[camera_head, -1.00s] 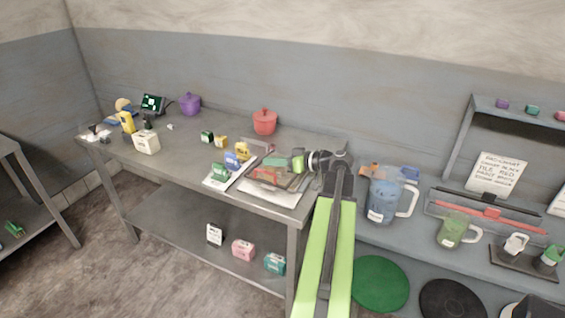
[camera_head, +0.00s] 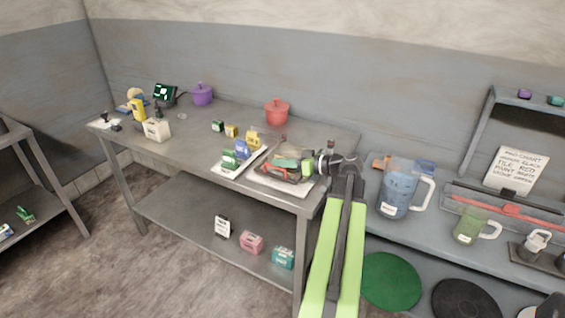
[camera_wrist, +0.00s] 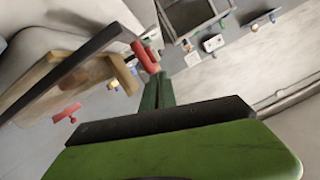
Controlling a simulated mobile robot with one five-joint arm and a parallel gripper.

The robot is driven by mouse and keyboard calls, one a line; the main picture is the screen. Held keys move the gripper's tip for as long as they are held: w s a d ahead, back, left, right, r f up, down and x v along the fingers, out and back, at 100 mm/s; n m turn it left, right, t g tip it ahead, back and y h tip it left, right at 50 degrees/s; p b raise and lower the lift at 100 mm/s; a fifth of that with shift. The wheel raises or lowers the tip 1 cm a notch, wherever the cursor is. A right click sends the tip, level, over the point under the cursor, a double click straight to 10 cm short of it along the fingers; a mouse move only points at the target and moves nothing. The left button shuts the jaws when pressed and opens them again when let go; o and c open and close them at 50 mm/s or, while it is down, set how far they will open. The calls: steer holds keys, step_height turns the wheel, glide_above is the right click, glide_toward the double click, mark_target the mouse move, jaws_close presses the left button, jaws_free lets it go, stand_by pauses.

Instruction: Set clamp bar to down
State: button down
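A low device with red parts (camera_head: 277,172) lies on a pale sheet at the front right of the grey table; I take it to hold the clamp bar. In the wrist view a long dark bar (camera_wrist: 72,70) slants over a pale surface at the left, beside a tan strip (camera_wrist: 122,74) and a red handle-like piece (camera_wrist: 145,57). I cannot tell for sure which part is the clamp bar, or whether it is up or down.
Small coloured boxes, including a yellow one (camera_head: 253,139), stand left of the device. A red pot (camera_head: 277,111) and a purple pot (camera_head: 202,94) stand behind. A blue pitcher (camera_head: 398,190) is right of my arm. The table's middle left is mostly clear.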

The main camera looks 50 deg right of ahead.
step_height(320, 180, up, 5)
steer(key=p, duration=0.5)
steer(key=f+p+v, duration=0.1)
steer(key=v, duration=0.9)
steer(key=shift+d, duration=0.3)
steer(key=shift+w, duration=0.1)
